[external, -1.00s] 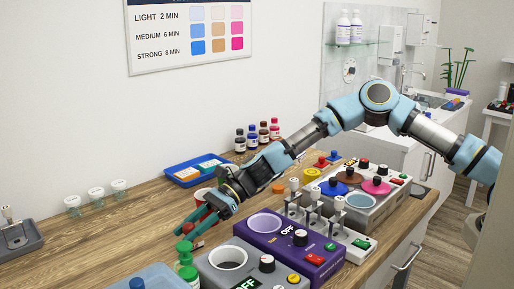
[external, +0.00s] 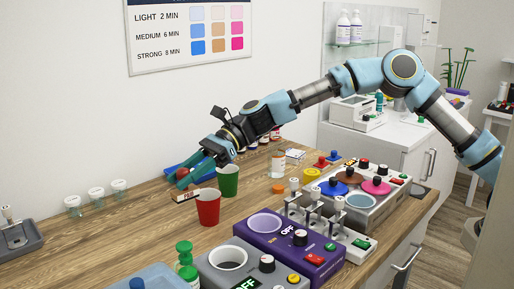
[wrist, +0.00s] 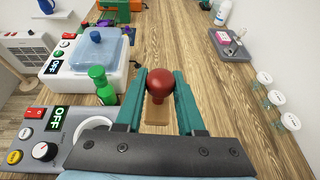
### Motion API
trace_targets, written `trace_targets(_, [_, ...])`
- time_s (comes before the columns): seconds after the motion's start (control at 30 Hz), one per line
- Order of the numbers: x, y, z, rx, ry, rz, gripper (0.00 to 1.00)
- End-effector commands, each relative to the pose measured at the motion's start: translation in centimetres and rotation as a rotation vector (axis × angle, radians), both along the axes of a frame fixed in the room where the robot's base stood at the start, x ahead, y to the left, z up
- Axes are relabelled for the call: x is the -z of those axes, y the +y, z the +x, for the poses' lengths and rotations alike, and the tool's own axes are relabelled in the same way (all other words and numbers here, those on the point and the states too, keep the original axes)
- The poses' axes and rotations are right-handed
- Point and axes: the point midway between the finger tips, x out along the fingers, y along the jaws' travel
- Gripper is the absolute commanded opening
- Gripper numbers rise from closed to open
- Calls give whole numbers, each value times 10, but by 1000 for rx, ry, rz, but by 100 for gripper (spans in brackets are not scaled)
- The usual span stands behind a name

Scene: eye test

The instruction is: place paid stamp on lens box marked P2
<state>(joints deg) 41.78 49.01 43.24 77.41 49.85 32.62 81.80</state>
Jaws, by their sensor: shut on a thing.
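My gripper (external: 184,178) has teal fingers and is shut on a stamp (external: 186,196) with a red label on its side. In the wrist view the stamp shows a dark red round knob (wrist: 160,85) between the fingers (wrist: 162,76) and a wooden base below. The stamp hangs above the wooden counter, left of the cups. I cannot make out a lens box marked P2 in the present views.
A red cup (external: 208,208) and a green cup (external: 228,181) stand just right of the stamp. Purple (external: 265,250) and grey devices fill the front right. Small glass jars (external: 96,198) line the wall. The counter at left is mostly bare.

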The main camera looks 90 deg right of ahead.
Motion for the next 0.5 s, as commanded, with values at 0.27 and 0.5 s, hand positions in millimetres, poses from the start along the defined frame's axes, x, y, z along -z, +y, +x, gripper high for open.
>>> trace_targets(0.27, [-26,-28,-2,30,1,0,0])
trace_targets(0.5, [-27,-91,-12,100,1,1,0])
